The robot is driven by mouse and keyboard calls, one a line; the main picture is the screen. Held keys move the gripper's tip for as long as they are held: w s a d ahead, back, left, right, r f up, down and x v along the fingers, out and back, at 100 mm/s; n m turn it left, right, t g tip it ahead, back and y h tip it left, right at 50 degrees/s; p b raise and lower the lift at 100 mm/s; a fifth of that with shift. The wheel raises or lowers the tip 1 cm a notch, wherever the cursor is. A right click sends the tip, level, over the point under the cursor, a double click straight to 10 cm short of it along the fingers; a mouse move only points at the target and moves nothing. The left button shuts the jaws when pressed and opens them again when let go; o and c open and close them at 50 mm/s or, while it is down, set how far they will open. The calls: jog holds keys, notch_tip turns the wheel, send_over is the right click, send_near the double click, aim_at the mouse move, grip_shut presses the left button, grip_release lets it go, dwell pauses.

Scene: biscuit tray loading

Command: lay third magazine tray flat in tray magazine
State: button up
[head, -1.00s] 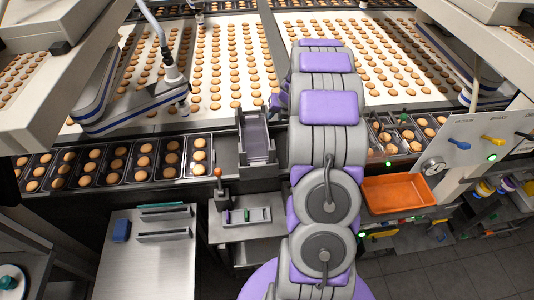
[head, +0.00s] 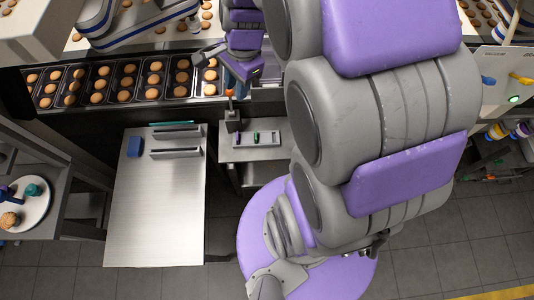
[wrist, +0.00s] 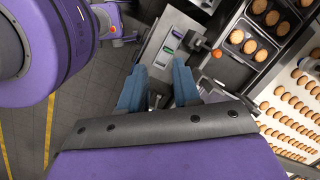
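My gripper (wrist: 158,88) shows two blue fingers set apart in the wrist view, with no tray visible between them. In the head view my gripper (head: 237,72) is small, partly hidden by its own wrist, above the back edge of the small steel side bench. The tray magazine is not clearly visible now; my arm covers most of the place beside the biscuit-tray row where a grey channel stood. I cannot pick out the third magazine tray in either current view.
Dark trays of biscuits (head: 125,82) line the conveyor at the left. An orange-knobbed lever (head: 230,93) stands by the side bench (head: 278,148), which bears small coloured pieces. A steel table (head: 158,215) with two slotted grey bars and a blue block is mostly clear.

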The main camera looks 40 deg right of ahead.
jog(key=s+a+n+g+h, duration=0.1)
jog(key=s+a+n, duration=0.1)
jog(key=s+n, duration=0.6)
jog(key=s+a+r+n+g+h, duration=0.1)
jog(key=s+a+n, duration=0.2)
jog(key=s+n, duration=0.5)
jog(key=s, duration=0.4)
jog(key=shift+r+g, duration=0.15)
jog(key=shift+g, duration=0.15)
